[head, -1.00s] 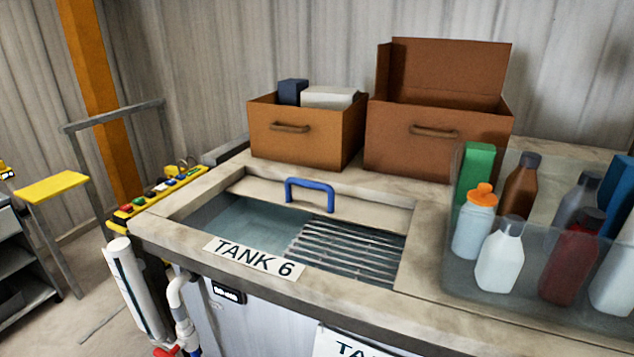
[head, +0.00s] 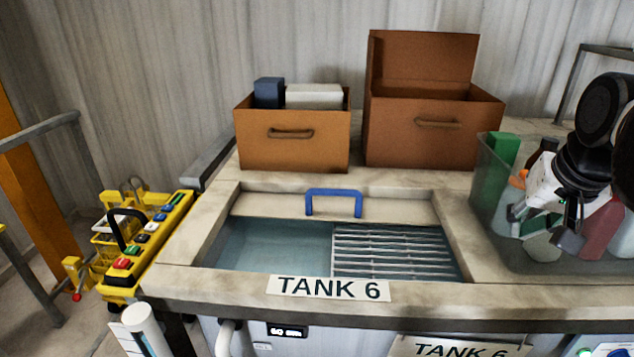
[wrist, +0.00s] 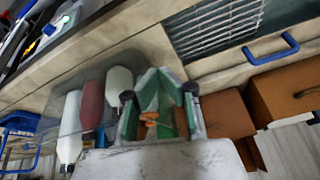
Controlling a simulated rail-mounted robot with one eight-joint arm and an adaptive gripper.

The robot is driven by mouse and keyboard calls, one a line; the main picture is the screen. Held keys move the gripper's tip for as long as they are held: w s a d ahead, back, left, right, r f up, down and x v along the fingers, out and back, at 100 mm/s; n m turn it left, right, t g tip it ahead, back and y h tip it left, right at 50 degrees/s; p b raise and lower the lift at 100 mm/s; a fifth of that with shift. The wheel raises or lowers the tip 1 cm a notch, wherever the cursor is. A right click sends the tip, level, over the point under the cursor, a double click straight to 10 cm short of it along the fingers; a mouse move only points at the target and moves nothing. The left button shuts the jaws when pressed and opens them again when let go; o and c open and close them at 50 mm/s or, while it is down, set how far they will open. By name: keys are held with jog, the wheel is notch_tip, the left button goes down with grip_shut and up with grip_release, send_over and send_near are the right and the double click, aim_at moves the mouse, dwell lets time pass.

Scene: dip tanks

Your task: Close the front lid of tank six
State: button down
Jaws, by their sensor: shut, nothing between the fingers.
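Tank six (head: 181,264) is a stone-rimmed basin marked by a TANK 6 plate (head: 328,288) on its front rim. Its opening shows water at left and a slatted grate (head: 395,250) at right. The pale front lid (head: 270,205) is a strip at the back of the opening, leaving the front uncovered. A blue handle (head: 334,192) stands on it; it also shows at the upper right of the wrist view (wrist: 271,59). My gripper (head: 541,228) is shut and empty, right of the tank over the bottle bin, well away from the handle.
A clear bin (head: 487,180) with bottles and a green box stands right of the opening. Two brown boxes (head: 293,152) (head: 432,141) stand behind the lid, the right one with its flap up. A yellow button panel (head: 150,245) is at left. Space above the opening is clear.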

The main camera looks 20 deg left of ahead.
jog(key=w+a+r+g+p, duration=0.1)
jog(key=w+a+r+p, duration=0.1)
jog(key=w+a+r, duration=0.35)
jog(key=w+a+r+g+p, duration=0.1)
jog(key=w+a+r, duration=0.1)
jog(key=w+a, duration=0.6)
jog(key=w+a+f+g+p, duration=0.1)
jog(key=w+a+g+p, duration=0.15)
jog(key=w+a, duration=0.8)
jog(key=w+a+f+g+p, duration=0.1)
jog(key=w+a+f+p, duration=0.15)
jog(key=a, duration=0.35)
jog(key=w+a+f+g+p, duration=0.1)
jog(key=w+a+f, duration=0.15)
jog(key=a, duration=0.25)
jog(key=s+a+f+n+g+h+p, duration=0.15)
jog(key=s+a+f, duration=0.25)
jog(key=a+f, duration=0.7)
jog(key=shift+m, duration=0.25)
jog(key=shift+b+x, duration=1.2)
jog(key=shift+x, duration=3.75)
jog(key=shift+w, duration=0.15)
